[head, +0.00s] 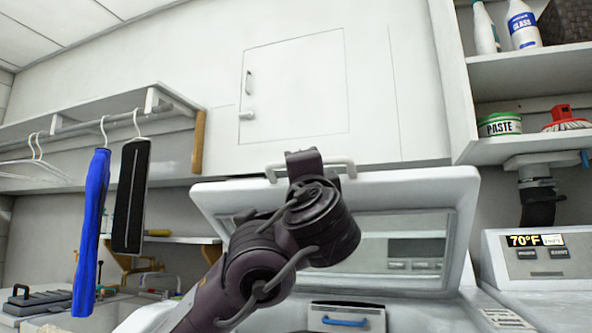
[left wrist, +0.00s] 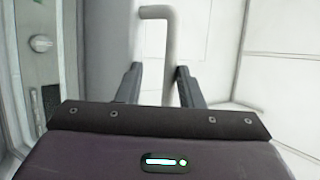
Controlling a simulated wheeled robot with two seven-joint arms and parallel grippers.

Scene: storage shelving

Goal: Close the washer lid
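My right gripper is not in view.
A wall cabinet door (head: 295,85) is behind the lid. Shelves with bottles (head: 523,25) and a paste tub (head: 499,124) are at right, above a control panel (head: 538,252). A hanging rail with a blue garment (head: 90,230) and a black one (head: 131,195) is at left.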

